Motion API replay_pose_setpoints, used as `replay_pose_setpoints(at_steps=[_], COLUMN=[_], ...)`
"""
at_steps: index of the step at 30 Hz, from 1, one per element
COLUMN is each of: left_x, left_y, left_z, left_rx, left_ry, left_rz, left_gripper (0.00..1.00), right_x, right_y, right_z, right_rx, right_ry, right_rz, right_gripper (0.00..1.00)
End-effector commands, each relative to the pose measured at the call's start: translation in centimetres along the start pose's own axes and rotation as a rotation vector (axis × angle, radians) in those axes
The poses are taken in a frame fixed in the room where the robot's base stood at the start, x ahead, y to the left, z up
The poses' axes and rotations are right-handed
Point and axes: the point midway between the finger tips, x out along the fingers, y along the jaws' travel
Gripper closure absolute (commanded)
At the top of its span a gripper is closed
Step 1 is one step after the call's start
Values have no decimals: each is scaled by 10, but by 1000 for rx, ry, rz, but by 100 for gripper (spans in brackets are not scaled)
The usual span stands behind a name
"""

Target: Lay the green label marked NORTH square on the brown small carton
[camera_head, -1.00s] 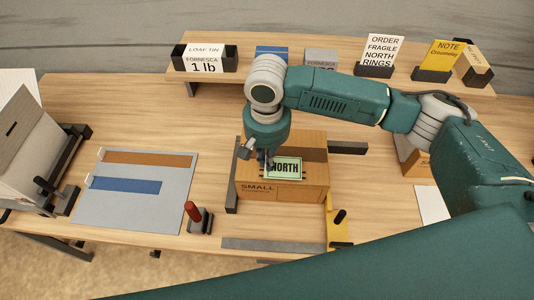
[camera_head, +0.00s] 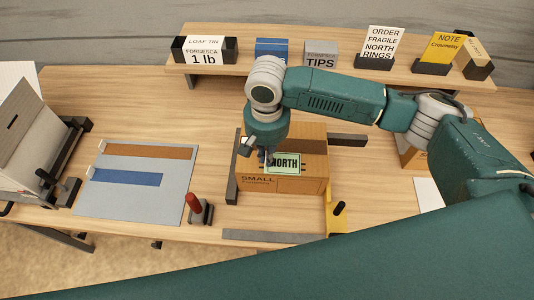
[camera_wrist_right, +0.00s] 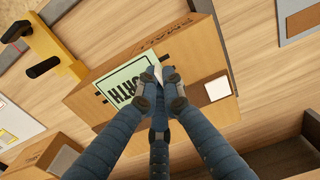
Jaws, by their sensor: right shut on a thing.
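The brown small carton (camera_head: 308,185) stands on the bench, with SMALL printed along its near edge. It also fills the middle of the right wrist view (camera_wrist_right: 195,50). The green label (camera_head: 287,163) marked NORTH is over the near part of the carton's top, its edges roughly parallel to the carton's. My right gripper (camera_head: 267,160) is shut on the label's left end in the head view. In the right wrist view, the fingertips (camera_wrist_right: 161,80) pinch one end of the label (camera_wrist_right: 125,88) and cover part of it. I cannot tell whether the label touches the carton. My left gripper is out of view.
Dark bars (camera_head: 232,185) and a yellow stop (camera_head: 338,215) border the carton. A grey mat (camera_head: 140,202) with brown and blue strips lies left, beside a red-handled tool (camera_head: 195,205). Signs and small boxes stand on the rear shelf (camera_head: 300,72). Another carton (camera_head: 410,155) is at right.

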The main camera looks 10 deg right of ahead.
Motion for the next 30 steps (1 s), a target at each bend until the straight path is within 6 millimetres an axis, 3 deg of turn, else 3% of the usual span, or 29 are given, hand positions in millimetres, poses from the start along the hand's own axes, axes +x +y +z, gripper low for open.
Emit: replay_pose_setpoints(at_steps=[11,15,25,30], left_x=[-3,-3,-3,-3], left_y=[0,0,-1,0], left_z=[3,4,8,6], left_rx=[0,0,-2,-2], left_ry=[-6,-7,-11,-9], left_rz=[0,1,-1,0], left_gripper=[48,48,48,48], right_x=[2,2,0,-19], right_y=[0,0,0,-1], right_z=[0,0,0,-1], right_rx=[0,0,0,-1], right_ry=[0,0,1,2], right_rz=[-1,-1,-1,-4], right_gripper=[100,72,72,72])
